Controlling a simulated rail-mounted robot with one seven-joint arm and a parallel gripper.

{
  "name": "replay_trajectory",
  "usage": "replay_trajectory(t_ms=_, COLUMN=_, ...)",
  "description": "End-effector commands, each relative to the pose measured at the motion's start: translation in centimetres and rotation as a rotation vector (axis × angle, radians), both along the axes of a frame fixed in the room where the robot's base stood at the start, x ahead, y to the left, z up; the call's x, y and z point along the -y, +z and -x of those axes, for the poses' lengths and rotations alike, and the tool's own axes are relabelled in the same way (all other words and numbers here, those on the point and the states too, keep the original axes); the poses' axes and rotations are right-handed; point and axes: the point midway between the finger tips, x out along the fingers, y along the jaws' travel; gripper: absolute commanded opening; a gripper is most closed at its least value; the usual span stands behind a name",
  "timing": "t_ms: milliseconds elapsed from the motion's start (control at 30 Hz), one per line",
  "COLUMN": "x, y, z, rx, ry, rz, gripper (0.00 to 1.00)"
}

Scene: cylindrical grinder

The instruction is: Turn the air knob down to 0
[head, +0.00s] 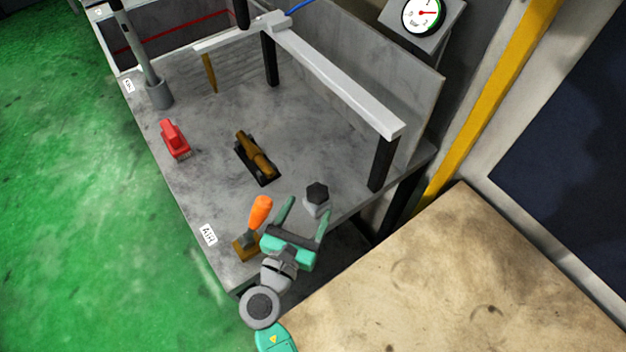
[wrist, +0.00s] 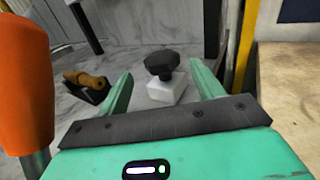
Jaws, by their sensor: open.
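A black faceted knob (head: 317,190) on a pale block stands near the front right edge of the grey machine table; it looks like the air knob. In the wrist view the knob (wrist: 162,66) shows beyond and between my fingers. My gripper (head: 307,207) is open and empty, its two green fingers pointing toward the knob, with no clear contact. A round gauge marked bar (head: 424,14) is at the top right, its red needle off to the right; its numbers are too small to read.
An orange-handled lever (head: 260,211) stands close left of my gripper, near a label that seems to read AIR (head: 208,234). A brown-handled part (head: 256,154), a red part (head: 174,139) and a grey frame (head: 340,80) are farther back. A wooden top (head: 460,270) lies right.

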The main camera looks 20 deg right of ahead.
Motion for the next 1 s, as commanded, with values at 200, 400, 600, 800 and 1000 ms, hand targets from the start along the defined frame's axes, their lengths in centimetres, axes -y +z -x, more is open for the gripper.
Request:
replay_trajectory(t_ms=200, x=3.1, y=-0.1, z=-2.9, rx=0.004, ry=-0.003, rz=-0.003, gripper=0.66)
replay_trajectory(t_ms=400, x=5.0, y=-0.1, z=-4.7, rx=0.003, ry=-0.003, rz=-0.003, gripper=0.66)
replay_trajectory(t_ms=600, x=5.3, y=0.0, z=-5.0, rx=0.002, ry=-0.001, rz=-0.003, gripper=0.66)
replay_trajectory(t_ms=800, x=5.3, y=0.0, z=-5.0, rx=0.003, ry=-0.001, rz=-0.003, gripper=0.51)
replay_trajectory(t_ms=1000, x=5.3, y=0.0, z=-5.0, rx=0.003, ry=-0.001, rz=-0.003, gripper=0.22)
